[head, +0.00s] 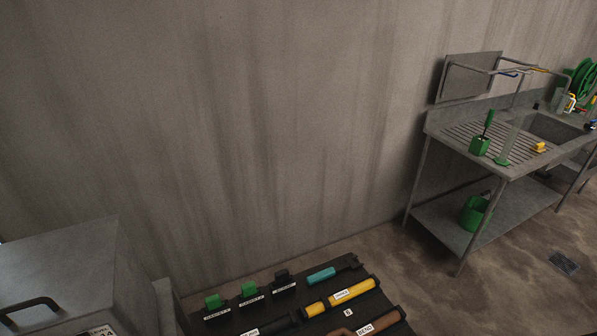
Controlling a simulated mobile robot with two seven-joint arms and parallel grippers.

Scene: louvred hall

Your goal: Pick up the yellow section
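The yellow section (354,292) is a yellow cylinder with a white label and dark ends. It lies on a dark board (366,267) at the bottom of the head view. A shorter yellow part (316,308) shows at its left end; I cannot tell whether it is the same piece. Neither of my grippers is in view.
The board also holds a teal piece (321,275), a brown piece (372,325) and green blocks (249,289). A grey metal cabinet (60,265) stands at the left. A steel sink bench (515,165) stands at the right, with open floor (420,290) before it.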

